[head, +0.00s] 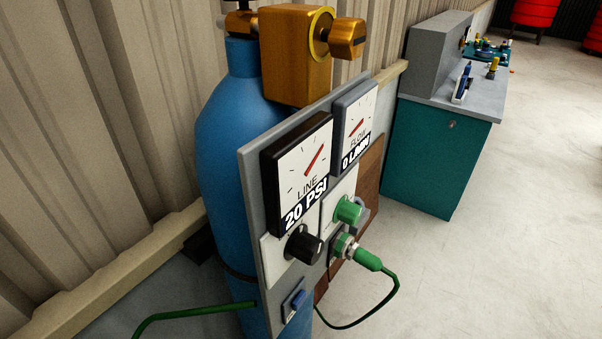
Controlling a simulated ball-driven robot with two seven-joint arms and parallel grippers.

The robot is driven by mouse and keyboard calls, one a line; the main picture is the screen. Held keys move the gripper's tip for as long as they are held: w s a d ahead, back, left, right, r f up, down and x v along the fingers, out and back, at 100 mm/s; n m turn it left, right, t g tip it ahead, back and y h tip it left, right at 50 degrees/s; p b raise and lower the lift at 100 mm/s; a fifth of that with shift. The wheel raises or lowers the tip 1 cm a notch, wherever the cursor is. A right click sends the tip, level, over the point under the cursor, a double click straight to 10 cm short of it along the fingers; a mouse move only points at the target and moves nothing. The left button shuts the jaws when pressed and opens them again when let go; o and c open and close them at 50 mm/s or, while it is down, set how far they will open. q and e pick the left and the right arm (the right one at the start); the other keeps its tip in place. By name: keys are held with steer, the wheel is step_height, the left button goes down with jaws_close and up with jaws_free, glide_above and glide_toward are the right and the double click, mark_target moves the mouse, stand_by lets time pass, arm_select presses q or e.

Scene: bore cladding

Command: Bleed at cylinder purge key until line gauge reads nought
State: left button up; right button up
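The line gauge (304,168) is a square black-framed dial on a grey panel. Its red needle points up and right, and its readout says 20 PSI. A small blue key (297,300) sits low on the panel's near part; I cannot read a label on it, so I cannot tell if it is the purge key. The blue cylinder (222,150) stands upright behind the panel, with a brass valve block (292,60) and a brass knob (346,38) near its top. Neither gripper is in view.
The flow gauge (355,125) reads 0 L/MIN. Below are a black knob (303,245), a green knob (347,211) and a green plug (368,260) with a dark green hose looping below. A teal cabinet (432,155) stands at right. The floor (500,260) at right is clear.

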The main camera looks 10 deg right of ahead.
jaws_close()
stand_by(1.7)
